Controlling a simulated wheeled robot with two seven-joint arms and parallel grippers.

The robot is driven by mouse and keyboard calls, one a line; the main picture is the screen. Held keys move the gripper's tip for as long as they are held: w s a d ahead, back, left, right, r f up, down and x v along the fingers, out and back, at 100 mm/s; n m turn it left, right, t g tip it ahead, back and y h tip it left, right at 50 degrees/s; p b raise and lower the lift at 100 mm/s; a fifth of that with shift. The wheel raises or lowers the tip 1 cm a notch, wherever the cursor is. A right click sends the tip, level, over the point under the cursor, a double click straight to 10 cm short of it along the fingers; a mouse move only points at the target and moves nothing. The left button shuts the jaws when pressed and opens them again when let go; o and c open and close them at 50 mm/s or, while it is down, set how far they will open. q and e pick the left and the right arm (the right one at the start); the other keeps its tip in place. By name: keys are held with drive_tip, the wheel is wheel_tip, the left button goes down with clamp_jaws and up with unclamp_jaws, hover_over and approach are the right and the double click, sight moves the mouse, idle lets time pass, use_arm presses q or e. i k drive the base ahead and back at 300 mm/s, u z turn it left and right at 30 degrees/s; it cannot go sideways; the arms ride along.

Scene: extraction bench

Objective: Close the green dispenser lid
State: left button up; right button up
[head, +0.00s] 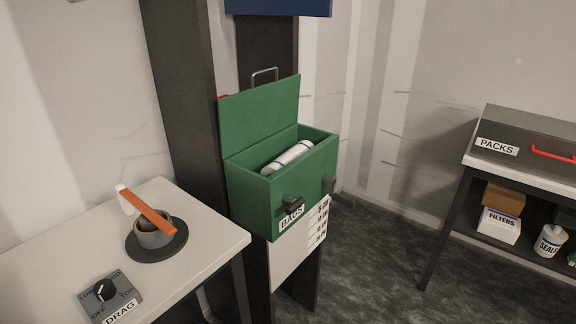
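The green dispenser (252,205) is mounted on a dark post in the middle of the head view. Its green lid (262,115) stands open, raised nearly upright at the back of the box. A metal loop handle (265,73) shows above the lid's top edge. A white roll with dark bands (288,157) lies inside the box. Two dark fittings, one (293,204) at the left and one (328,184) at the right, are on the box front near a BAGS label. Neither of my grippers is in view.
A white table (213,233) at the left holds a grey cup (152,235) with an orange-handled tool and a DRAG dial (107,293). A bench at the right carries a PACKS case (525,140), with boxes and a bottle below. Open floor lies between.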

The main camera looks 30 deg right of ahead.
sight(247, 118)
drive_tip(key=k, duration=1)
drive_tip(key=z, duration=1.1)
drive_tip(key=i, duration=0.8)
drive_tip(key=u, duration=0.85)
drive_tip(key=i, duration=0.35)
drive_tip(key=u, duration=0.35)
